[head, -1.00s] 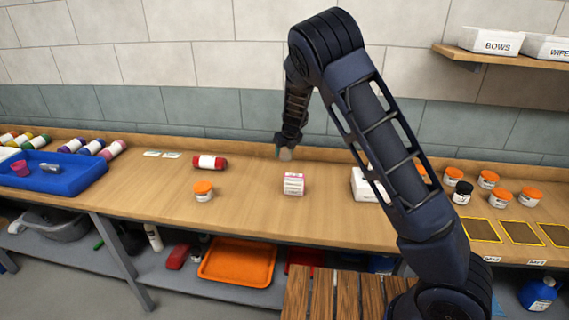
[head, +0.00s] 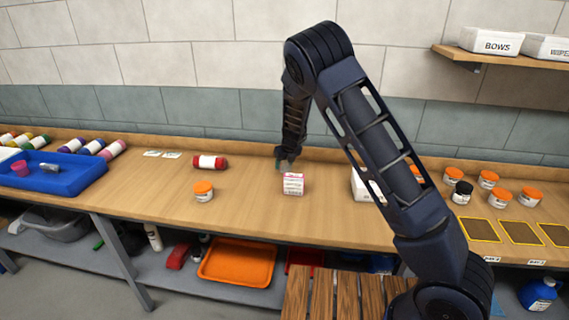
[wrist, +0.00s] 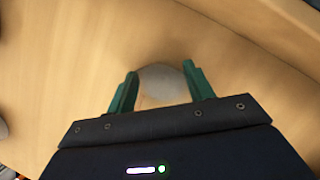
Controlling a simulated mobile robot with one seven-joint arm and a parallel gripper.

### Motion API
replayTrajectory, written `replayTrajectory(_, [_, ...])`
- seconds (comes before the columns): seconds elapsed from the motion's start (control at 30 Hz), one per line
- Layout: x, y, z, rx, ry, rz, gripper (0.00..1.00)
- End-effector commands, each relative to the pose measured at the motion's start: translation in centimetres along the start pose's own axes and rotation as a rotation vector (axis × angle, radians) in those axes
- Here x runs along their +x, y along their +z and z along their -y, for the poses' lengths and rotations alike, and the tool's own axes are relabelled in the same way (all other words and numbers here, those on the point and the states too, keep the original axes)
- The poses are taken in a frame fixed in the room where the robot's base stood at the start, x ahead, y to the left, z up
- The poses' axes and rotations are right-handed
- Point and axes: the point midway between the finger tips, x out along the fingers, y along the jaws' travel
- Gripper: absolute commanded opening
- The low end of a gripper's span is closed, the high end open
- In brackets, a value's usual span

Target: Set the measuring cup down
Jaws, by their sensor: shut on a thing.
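My gripper (wrist: 161,74) is shut on the measuring cup (wrist: 160,84), a pale grey, rounded, cloudy-looking piece between the two green fingers in the wrist view. In the head view my gripper (head: 285,162) points down, low over the workbench (head: 240,208), just behind a small pink and white box (head: 293,184). There the cup is mostly hidden by the box and fingers. I cannot tell whether the cup touches the bench.
A red bottle (head: 210,162) lies left of the gripper, with an orange-lidded jar (head: 203,191) in front. A white container (head: 368,186) stands to the right, partly behind my arm. A blue tray (head: 52,180) is far left. Bench between tray and jar is mostly clear.

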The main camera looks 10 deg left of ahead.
Motion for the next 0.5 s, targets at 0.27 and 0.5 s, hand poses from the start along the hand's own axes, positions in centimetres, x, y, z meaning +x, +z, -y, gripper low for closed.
replayTrajectory(0.27, [0.03, -0.02, -0.01, 0.0, 0.0, 0.0, 0.74])
replayTrajectory(0.5, [-0.39, 0.14, -0.05, 0.0, 0.001, 0.0, 0.74])
